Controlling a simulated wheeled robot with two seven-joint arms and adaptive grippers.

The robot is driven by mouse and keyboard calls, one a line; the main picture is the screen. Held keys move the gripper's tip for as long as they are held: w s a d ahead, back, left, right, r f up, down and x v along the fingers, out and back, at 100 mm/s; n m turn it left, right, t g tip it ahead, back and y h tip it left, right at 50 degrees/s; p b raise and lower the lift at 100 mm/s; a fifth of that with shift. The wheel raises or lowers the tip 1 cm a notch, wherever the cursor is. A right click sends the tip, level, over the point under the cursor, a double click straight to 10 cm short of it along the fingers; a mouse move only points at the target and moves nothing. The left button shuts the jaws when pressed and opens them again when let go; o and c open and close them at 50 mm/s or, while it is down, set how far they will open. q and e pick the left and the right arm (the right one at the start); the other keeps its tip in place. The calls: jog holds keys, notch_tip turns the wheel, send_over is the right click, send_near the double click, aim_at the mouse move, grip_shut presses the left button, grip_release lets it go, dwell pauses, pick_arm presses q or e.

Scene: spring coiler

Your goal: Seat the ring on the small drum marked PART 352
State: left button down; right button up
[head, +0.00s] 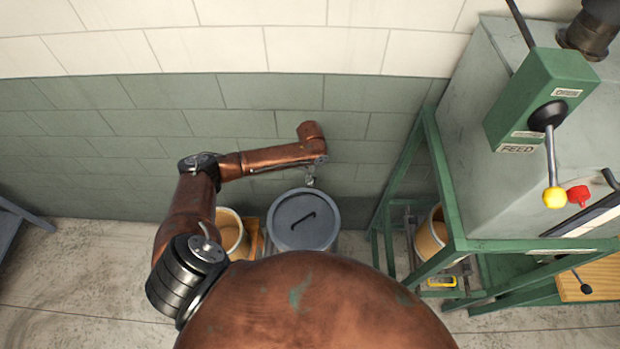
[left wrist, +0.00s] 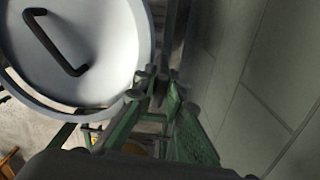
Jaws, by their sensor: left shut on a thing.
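A grey round drum with a blue-grey lid (head: 304,222) and a dark bar handle stands low, centre in the head view. The lid (left wrist: 85,35) fills the upper left of the left wrist view. A grey band, which looks like the ring (left wrist: 55,103), runs around the lid's edge; I cannot tell whether it sits down on the drum. My left gripper (head: 311,180) is at the far edge of the lid. In the left wrist view its fingers (left wrist: 158,88) are shut at the band's edge. No PART 352 marking is readable. My right gripper is out of view.
An open tan drum (head: 232,240) stands left of the grey drum. Another tan drum (head: 432,238) stands under the green machine frame (head: 447,200) at the right. The tiled wall (head: 270,110) is close behind. Floor (head: 80,270) is clear at the left.

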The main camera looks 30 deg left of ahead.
pick_arm(q)
jog(key=shift+f, duration=0.6)
dwell(0.4)
jog(key=shift+f, duration=0.4)
dwell(0.4)
jog(key=c, duration=1.9)
grip_release()
jog(key=shift+o, duration=0.3)
jog(key=o, duration=0.5)
